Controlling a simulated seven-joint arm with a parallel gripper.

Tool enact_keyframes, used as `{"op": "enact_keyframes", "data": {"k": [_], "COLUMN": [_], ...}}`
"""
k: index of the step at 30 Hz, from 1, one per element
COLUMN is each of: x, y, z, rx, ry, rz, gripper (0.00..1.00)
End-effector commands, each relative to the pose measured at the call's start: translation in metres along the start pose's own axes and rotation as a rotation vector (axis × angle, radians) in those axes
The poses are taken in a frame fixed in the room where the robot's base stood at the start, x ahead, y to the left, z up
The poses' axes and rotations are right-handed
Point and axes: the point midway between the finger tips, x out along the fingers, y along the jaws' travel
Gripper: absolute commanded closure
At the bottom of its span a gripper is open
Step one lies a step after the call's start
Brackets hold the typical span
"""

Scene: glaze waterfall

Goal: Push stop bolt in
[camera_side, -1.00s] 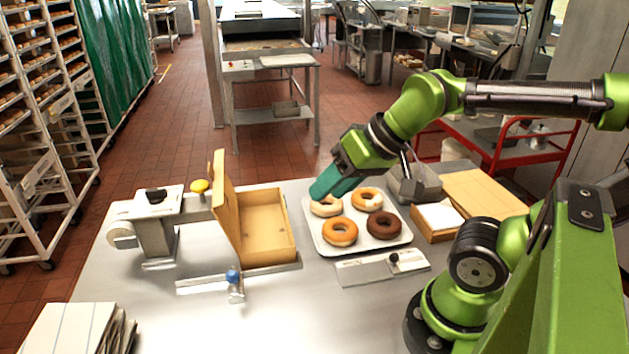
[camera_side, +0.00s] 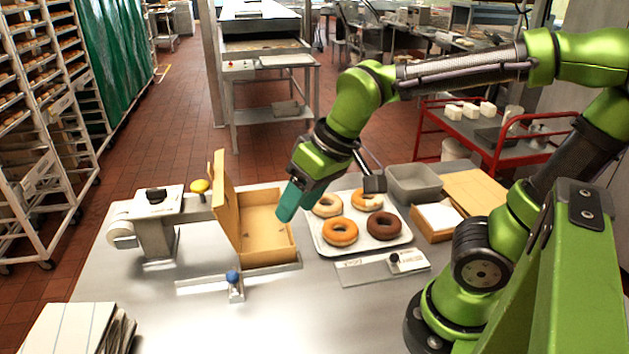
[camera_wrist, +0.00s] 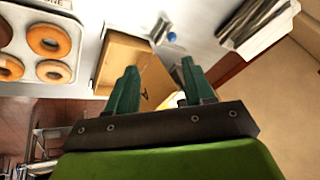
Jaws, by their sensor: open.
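What looks like the stop bolt, a small blue knob (camera_side: 233,277) on a metal bracket, stands at the front of the rail (camera_side: 200,285) before the open cardboard box (camera_side: 268,225). It also shows as a blue dot in the wrist view (camera_wrist: 171,37). How far the bolt sits in is too small to tell. My gripper (camera_side: 287,214) has teal fingers and hangs tilted above the box's right edge, to the right of and behind the knob, touching nothing that I can see. In the wrist view my gripper (camera_wrist: 160,80) is open and empty.
A tray (camera_side: 320,247) of donuts lies right of the box. A dispenser with a yellow knob (camera_side: 199,186) stands left, and the box's raised lid (camera_side: 222,205) is beside it. Folded cartons (camera_side: 75,328) lie front left. The front middle table is clear.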

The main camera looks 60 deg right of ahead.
Motion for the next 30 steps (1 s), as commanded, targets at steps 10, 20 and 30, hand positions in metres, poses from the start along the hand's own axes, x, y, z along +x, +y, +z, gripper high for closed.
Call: {"op": "enact_keyframes", "data": {"k": [10,20,30], "x": [0.067,0.105,0.091], "y": [-0.082,-0.138,-0.131], "z": [-0.048,-0.082,-0.087], "rx": [-0.811,-1.505,-1.669], "ry": [-0.379,-0.695,-0.783], "rz": [0.145,0.227,0.185], "gripper": [0.48,0.48,0.48]}}
